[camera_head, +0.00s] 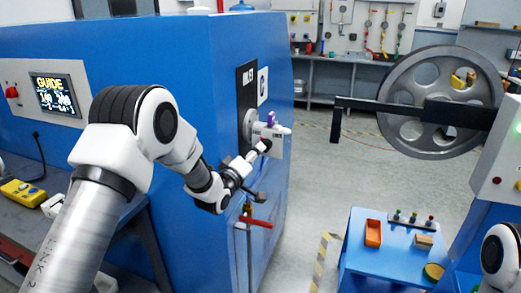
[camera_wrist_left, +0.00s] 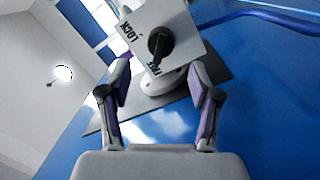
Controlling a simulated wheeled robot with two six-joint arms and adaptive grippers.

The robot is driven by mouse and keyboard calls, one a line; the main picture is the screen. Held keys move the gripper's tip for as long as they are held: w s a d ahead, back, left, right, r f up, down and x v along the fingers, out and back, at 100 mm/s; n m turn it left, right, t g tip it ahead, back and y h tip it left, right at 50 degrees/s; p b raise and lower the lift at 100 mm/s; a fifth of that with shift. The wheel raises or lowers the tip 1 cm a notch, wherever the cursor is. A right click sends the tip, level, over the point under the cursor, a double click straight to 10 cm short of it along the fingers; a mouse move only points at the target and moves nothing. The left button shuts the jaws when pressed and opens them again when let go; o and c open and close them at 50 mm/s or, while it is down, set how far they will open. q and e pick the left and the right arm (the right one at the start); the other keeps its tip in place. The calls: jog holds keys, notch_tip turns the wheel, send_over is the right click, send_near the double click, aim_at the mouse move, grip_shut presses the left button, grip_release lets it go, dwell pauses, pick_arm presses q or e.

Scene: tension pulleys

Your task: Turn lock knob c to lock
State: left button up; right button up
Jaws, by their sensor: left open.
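Lock knob c appears to be the black knob (camera_wrist_left: 159,44) on a white plate (camera_wrist_left: 180,22) marked LOCK and FREE, in the left wrist view. Its dark bar lies toward the FREE label. In the head view the white knob box (camera_head: 277,149) sits on the right end of the blue machine, partly hidden by my gripper. My left gripper (camera_wrist_left: 160,76) is open, its purple-padded fingers on either side below the knob, with nothing between them. In the head view my left gripper (camera_head: 257,150) is close to the box; contact cannot be told. My right gripper is out of view.
The blue machine (camera_head: 190,60) fills the left side, with a GUIDE screen (camera_head: 55,95). A red-handled valve (camera_head: 256,221) is below the knob box. A large grey wheel (camera_head: 437,100) stands at the right. A blue table (camera_head: 375,262) holds an orange tray (camera_head: 373,233).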

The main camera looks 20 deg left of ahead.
pick_arm(q)
jog(key=w, duration=0.4)
jog(key=w+d+p, duration=0.1)
jog(key=w, duration=0.1)
jog(key=shift+f, duration=0.1)
jog(key=c, duration=1.1)
jog(key=shift+c, duration=0.2)
